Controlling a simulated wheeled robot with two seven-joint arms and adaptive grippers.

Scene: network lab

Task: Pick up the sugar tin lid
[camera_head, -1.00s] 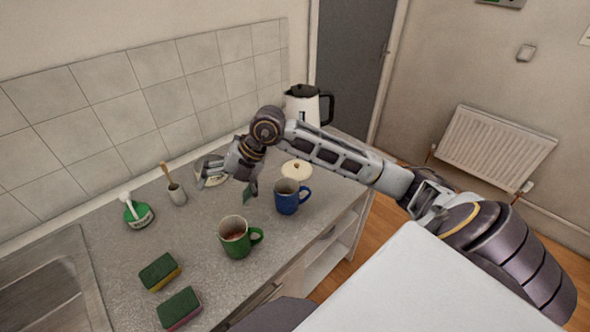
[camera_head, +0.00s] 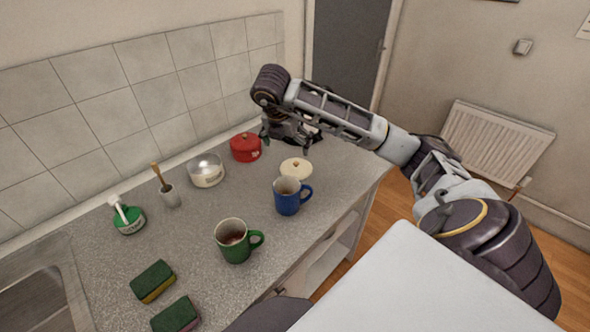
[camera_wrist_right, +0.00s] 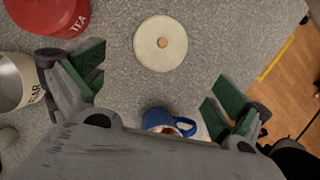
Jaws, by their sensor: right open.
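The sugar tin lid (camera_head: 296,172) is a round cream disc with a small wooden knob. It lies flat on the counter behind the blue mug, and in the right wrist view the lid (camera_wrist_right: 148,50) is at the upper middle, fully visible. The open sugar tin (camera_head: 207,177) stands to its left, lidless; part of the tin (camera_wrist_right: 14,82) shows at the left edge of the wrist view. My right gripper (camera_head: 290,132) is open and empty, above the counter near the lid. Its green-padded fingers (camera_wrist_right: 160,88) are spread wide, with the lid ahead, between and beyond them. My left gripper is out of view.
A red tea tin (camera_head: 245,148) stands left of the lid. A blue mug (camera_head: 287,198) is close in front of it, and a green mug (camera_head: 233,243) is nearer. A brush pot (camera_head: 170,196), green bottle (camera_head: 129,221) and two sponges (camera_head: 153,281) are at left. The counter's edge is right.

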